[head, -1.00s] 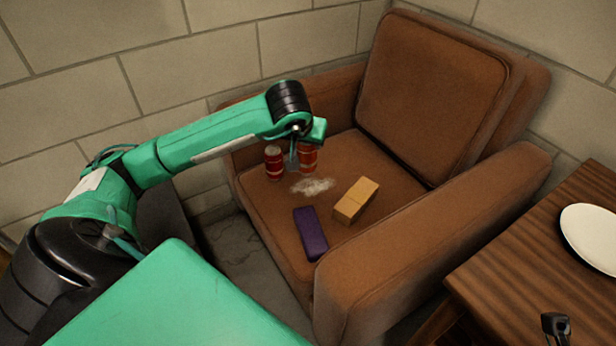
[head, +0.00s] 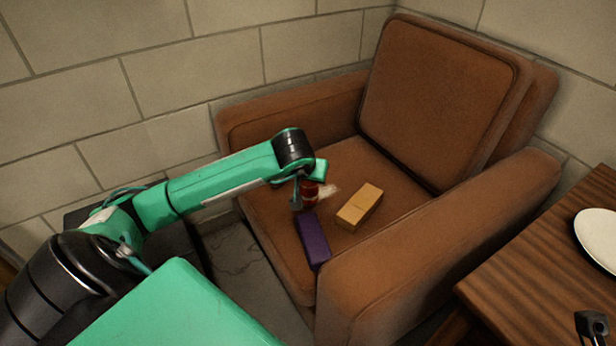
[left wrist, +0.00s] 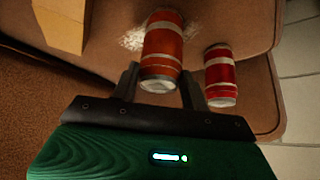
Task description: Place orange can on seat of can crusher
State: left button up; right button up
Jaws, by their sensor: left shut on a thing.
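My left gripper (head: 296,198) is over the armchair seat. In the left wrist view its two fingers (left wrist: 160,85) are shut on the orange can (left wrist: 161,52), one finger on each side. In the head view part of a can (head: 312,188) shows beside the gripper, partly covered by it. A red can (left wrist: 220,75) stands apart, just right of the fingers in the wrist view; in the head view the arm hides it. A small part of what looks like my right gripper (head: 591,325) shows at the lower right corner; its jaws are unclear. No can crusher is in view.
The brown armchair seat (head: 385,180) holds a tan block (head: 360,205), a purple block (head: 313,240) and a pale powdery patch (head: 330,192). Armrests flank the seat. A wooden table (head: 530,270) with a white plate (head: 602,238) stands at right.

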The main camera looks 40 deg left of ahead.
pick_arm(q)
jog(key=shift+f, duration=0.3)
jog(key=o, duration=1.2)
jog(key=shift+r, duration=0.15)
